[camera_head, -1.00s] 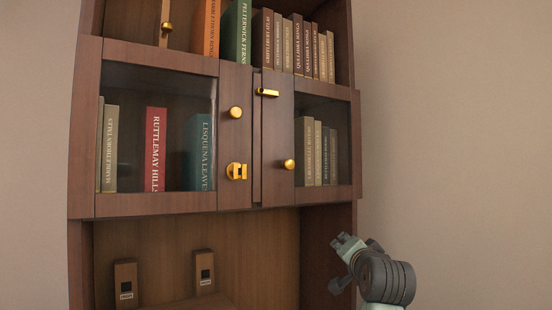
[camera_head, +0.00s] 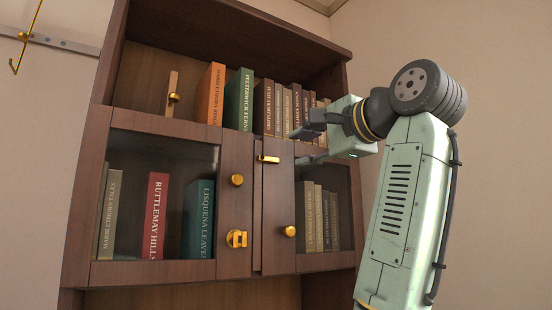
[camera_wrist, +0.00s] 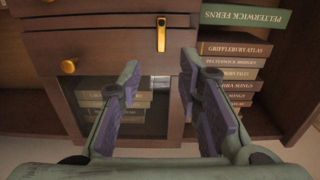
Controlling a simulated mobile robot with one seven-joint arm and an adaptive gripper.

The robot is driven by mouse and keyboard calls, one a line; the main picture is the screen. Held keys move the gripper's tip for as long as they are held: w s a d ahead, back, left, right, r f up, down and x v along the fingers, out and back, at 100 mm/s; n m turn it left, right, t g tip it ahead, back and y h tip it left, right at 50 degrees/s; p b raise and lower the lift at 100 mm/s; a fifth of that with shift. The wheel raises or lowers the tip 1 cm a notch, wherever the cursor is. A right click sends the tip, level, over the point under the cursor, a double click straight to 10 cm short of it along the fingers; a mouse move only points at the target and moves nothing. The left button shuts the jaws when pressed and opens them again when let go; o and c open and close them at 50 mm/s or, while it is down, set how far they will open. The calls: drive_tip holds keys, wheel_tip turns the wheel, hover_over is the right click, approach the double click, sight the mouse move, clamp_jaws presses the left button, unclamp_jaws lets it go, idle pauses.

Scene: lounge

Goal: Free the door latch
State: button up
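A small brass latch bar (camera_head: 268,159) lies horizontal near the top of the right cabinet door (camera_head: 279,210); it also shows in the wrist view (camera_wrist: 161,34). A second brass fitting, a squarish catch (camera_head: 236,239), sits low on the left door (camera_head: 235,205). My gripper (camera_head: 303,147) is to the right of the latch bar, in front of the right door's top edge. In the wrist view my gripper (camera_wrist: 160,68) is open and empty, its two fingers well apart. The latch bar appears between and beyond the fingertips, without contact.
Round brass knobs sit on the left door (camera_head: 237,180) and right door (camera_head: 290,231). Books, including a green one (camera_head: 239,100), stand on the open shelf above, close to my gripper. A brass hook (camera_head: 22,38) hangs on a wall rail at left.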

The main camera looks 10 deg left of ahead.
sight(273, 160)
drive_tip(key=p+x, duration=0.4)
drive_tip(key=x, duration=0.6)
drive_tip(key=shift+w+a, duration=0.15)
drive_tip(key=shift+a, duration=0.2)
drive_tip(key=shift+c, duration=0.4)
clamp_jaws()
